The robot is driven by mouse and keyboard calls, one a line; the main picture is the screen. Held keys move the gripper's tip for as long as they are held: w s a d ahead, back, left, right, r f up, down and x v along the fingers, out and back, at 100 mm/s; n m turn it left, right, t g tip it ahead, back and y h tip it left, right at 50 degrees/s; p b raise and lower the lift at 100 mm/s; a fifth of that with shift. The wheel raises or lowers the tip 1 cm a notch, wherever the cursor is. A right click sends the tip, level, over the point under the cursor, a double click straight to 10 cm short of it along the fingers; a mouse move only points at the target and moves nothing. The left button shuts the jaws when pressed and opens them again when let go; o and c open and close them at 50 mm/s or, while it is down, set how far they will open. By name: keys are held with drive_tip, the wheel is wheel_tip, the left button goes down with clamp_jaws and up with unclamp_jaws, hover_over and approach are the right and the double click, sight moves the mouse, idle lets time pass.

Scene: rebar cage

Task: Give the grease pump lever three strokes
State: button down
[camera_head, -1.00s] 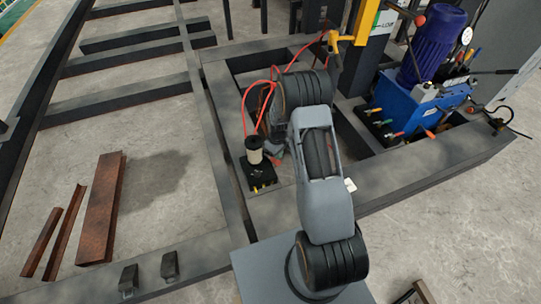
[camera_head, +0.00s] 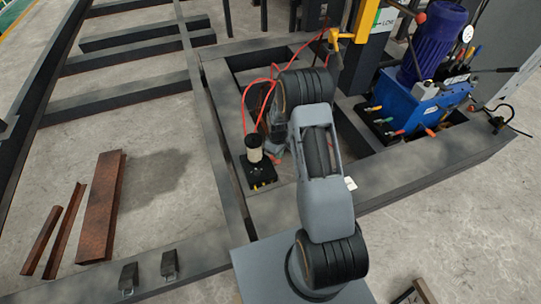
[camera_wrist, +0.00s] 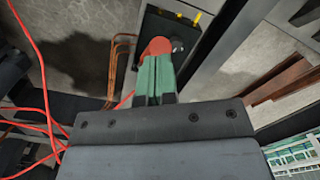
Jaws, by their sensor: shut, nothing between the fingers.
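The likely grease pump is a small unit with a pale cylinder (camera_head: 254,148) on a black base (camera_head: 258,174), left of my arm in the head view. Its black box with yellow fittings also shows at the top of the wrist view (camera_wrist: 185,22). I cannot make out its lever clearly. My gripper (camera_wrist: 156,72) is shut and empty, pointing toward the black box in the wrist view. A red rounded piece (camera_wrist: 155,47) and a small dark knob (camera_wrist: 178,46) are at its tip; whether they touch it cannot be told. My arm largely hides the gripper in the head view.
A blue hydraulic unit (camera_head: 408,108) with a blue motor (camera_head: 432,42) and several levers stands at right. Red hoses (camera_head: 246,98) loop near the pump. Dark frame beams (camera_head: 222,130) surround it. Rusty steel pieces (camera_head: 101,205) lie at left.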

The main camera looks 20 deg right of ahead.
drive_tip(key=shift+s+f, duration=0.1)
idle(0.3)
drive_tip(key=shift+s+f+b, duration=0.3)
drive_tip(key=shift+s+f, duration=0.15)
drive_tip(key=shift+f, duration=0.15)
drive_tip(key=shift+s+f+b, duration=0.3)
drive_tip(key=shift+s+f, duration=0.1)
drive_tip(key=shift+s, duration=0.05)
idle(0.4)
drive_tip(key=shift+s+f+b, duration=0.35)
drive_tip(key=shift+s+f, duration=0.1)
drive_tip(key=shift+f, duration=0.1)
drive_tip(key=shift+s+f+b, duration=0.4)
drive_tip(key=shift+f, duration=0.25)
